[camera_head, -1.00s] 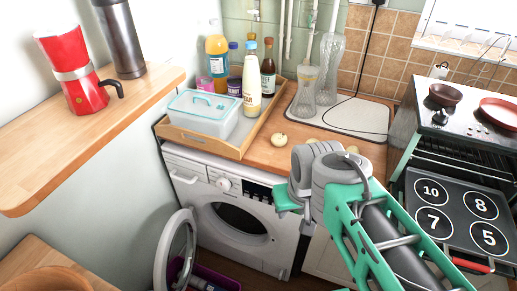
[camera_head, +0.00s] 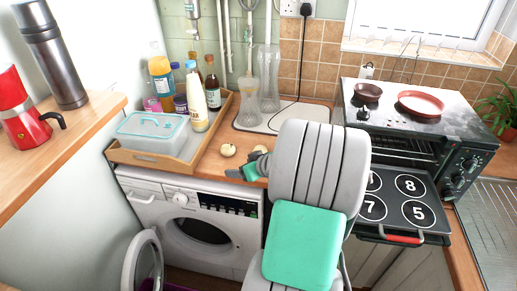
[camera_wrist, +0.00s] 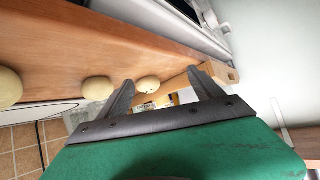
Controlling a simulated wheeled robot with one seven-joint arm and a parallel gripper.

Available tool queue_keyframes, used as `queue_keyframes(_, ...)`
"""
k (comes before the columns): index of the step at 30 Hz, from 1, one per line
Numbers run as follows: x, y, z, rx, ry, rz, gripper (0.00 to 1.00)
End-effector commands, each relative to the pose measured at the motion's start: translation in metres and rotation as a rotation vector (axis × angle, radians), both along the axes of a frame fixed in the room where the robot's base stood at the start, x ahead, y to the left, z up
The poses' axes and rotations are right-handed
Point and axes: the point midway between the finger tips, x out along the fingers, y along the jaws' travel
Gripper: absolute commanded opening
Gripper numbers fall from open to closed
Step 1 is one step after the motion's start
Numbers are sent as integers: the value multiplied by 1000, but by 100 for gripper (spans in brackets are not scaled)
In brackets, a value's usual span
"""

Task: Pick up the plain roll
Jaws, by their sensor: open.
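Pale round rolls lie on the wooden counter; one roll (camera_head: 228,150) is clear in the head view and another (camera_head: 260,149) is partly covered by my arm. In the wrist view a roll (camera_wrist: 147,84) shows between the fingers, beyond their tips, with a second roll (camera_wrist: 96,90) just left of them and a third (camera_wrist: 10,87) at the left edge. I cannot tell which one is plain. My gripper (camera_wrist: 160,80) is open and empty. In the head view it (camera_head: 236,174) is near the counter's front edge, mostly hidden by my arm.
A wooden tray (camera_head: 120,157) with a lidded box (camera_head: 152,132) and several bottles stands left of the rolls. Glass vases (camera_head: 269,80) stand on a white mat (camera_head: 245,122) behind. The cooker (camera_head: 400,120) is right. The washing machine (camera_head: 190,225) below has its door open.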

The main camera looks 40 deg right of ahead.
Motion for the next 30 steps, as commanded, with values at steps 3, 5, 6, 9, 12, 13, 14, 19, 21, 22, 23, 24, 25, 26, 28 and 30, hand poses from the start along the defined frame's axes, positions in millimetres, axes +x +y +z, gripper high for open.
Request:
queue_keyframes(3, -23, -71, 1, -13, -155, -132, 76)
queue_keyframes(5, -32, -92, 3, -27, -206, -176, 76)
queue_keyframes(6, -36, -100, 4, -34, -228, -193, 76)
queue_keyframes(9, -32, -108, 2, -40, -250, -209, 76)
queue_keyframes(12, -18, -109, -3, -40, -249, -206, 76)
queue_keyframes(13, -15, -109, -4, -41, -249, -205, 76)
queue_keyframes(14, -11, -110, -6, -40, -248, -206, 76)
queue_keyframes(19, 12, -112, -19, -39, -246, -205, 76)
queue_keyframes(21, 23, -115, -24, -41, -246, -205, 76)
queue_keyframes(22, 27, -115, -25, -42, -247, -204, 76)
queue_keyframes(23, 29, -116, -27, -42, -247, -206, 76)
queue_keyframes(24, 30, -116, -28, -42, -247, -207, 76)
queue_keyframes(25, 31, -117, -29, -41, -247, -207, 76)
queue_keyframes(26, 31, -117, -29, -42, -247, -208, 76)
queue_keyframes(28, 31, -117, -29, -42, -247, -208, 76)
queue_keyframes(30, 31, -117, -29, -42, -247, -208, 75)
